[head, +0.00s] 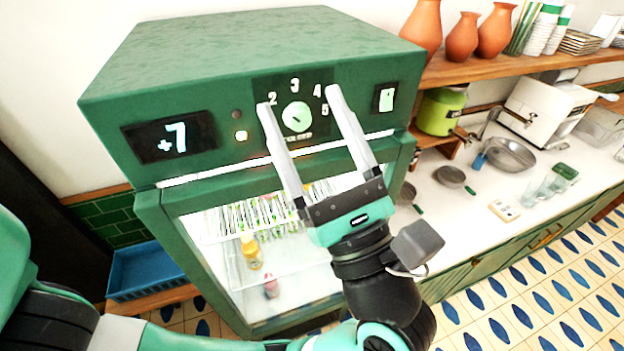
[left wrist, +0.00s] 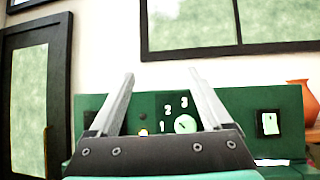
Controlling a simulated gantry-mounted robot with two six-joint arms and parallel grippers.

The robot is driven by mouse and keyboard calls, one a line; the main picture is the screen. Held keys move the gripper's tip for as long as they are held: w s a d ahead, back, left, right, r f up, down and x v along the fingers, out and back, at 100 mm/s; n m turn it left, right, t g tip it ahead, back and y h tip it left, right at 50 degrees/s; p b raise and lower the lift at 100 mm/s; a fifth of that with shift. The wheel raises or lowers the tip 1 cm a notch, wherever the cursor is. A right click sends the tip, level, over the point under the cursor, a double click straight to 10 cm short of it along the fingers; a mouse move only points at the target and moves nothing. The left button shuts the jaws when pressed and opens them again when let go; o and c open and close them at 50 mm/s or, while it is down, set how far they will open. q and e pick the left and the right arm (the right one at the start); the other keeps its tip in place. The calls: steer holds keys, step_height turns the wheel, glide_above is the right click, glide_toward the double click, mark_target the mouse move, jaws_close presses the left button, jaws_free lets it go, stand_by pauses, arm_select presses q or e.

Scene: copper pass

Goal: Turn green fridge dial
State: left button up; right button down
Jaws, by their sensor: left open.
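The green fridge (head: 250,55) stands at the upper left in the head view. Its pale round dial (head: 297,116) sits on a dark panel with numbers around it; 2, 3, 4 and 5 show. The dial also shows in the left wrist view (left wrist: 185,124), between the fingers and nearer the right one. A display (head: 172,137) on the fridge reads +7. My left gripper (head: 299,97) is open and empty, its two fingers spread on either side of the dial in the head view. I cannot tell whether they touch the panel. My right gripper is not in view.
The glass fridge door (head: 262,240) below the panel shows bottles inside. A light switch (head: 386,98) is right of the dial. Clay vases (head: 462,37) stand on a shelf at the right. A blue crate (head: 146,272) is at lower left.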

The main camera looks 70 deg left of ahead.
mark_target(301, 125)
arm_select(q)
step_height(301, 125, down, 14)
steer(key=w+m+t+h+b, duration=0.2)
steer(key=w+t+b, duration=0.1)
steer(key=shift+h, duration=0.3)
steer(key=p+x, duration=0.1)
steer(key=x, duration=0.6)
steer(key=p+x, duration=0.1)
steer(key=x, duration=0.2)
steer(key=shift+a+r+p, duration=0.15)
steer(key=shift+r+p, duration=0.2)
steer(key=shift+r, duration=0.2)
steer(key=shift+a+r, duration=0.15)
steer(key=shift+a, duration=0.35)
jaws_close()
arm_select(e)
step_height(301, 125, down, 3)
